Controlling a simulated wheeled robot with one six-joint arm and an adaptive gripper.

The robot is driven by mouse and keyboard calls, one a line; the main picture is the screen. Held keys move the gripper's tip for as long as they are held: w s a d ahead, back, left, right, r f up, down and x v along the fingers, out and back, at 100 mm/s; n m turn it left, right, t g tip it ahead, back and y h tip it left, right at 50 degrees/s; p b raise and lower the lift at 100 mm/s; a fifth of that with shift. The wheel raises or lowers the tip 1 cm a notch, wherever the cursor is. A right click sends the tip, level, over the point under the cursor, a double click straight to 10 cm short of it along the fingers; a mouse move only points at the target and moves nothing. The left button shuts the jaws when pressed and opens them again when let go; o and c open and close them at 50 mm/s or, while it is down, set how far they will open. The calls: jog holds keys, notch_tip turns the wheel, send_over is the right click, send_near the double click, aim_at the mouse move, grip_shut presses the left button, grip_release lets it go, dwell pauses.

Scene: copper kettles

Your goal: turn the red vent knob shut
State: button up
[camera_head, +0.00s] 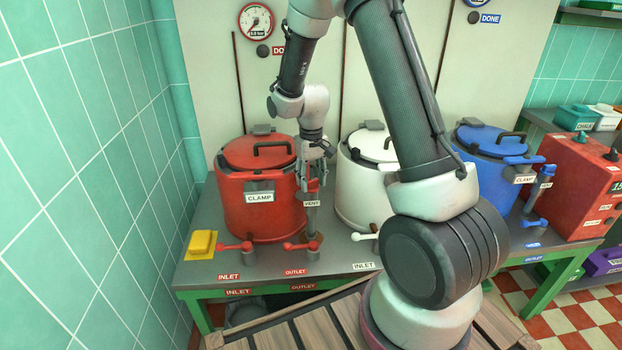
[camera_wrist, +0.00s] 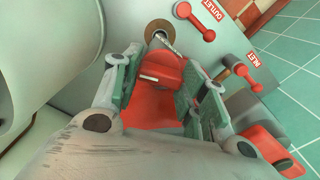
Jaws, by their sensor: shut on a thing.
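The red vent knob (camera_head: 312,186) sits on an upright post with a VENT label (camera_head: 311,203), in front of the red kettle (camera_head: 262,210). My gripper (camera_head: 317,158) comes down on it from above. In the wrist view my gripper (camera_wrist: 158,85) has one green-padded finger on each side of the red knob (camera_wrist: 168,72), shut on it. A short white mark shows on the knob's top. The post's foot shows beyond it. The fingers and wrist partly cover the knob in the head view, so its exact turn is hard to tell.
Red outlet (camera_head: 302,245) and inlet (camera_head: 236,247) levers stand on the grey bench at the front. A yellow block (camera_head: 202,243) lies at the bench's left end. The white kettle (camera_head: 364,180) is close on the right. A pressure gauge (camera_head: 256,21) hangs on the wall panel.

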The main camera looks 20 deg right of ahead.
aim_at(311, 180)
jog(key=shift+w+m, duration=0.1)
jog(key=shift+m, duration=2.1)
jog(key=o, duration=1)
jog(key=shift+r, duration=0.1)
notch_tip(311, 180, up, 12)
jog(key=shift+f, duration=0.1)
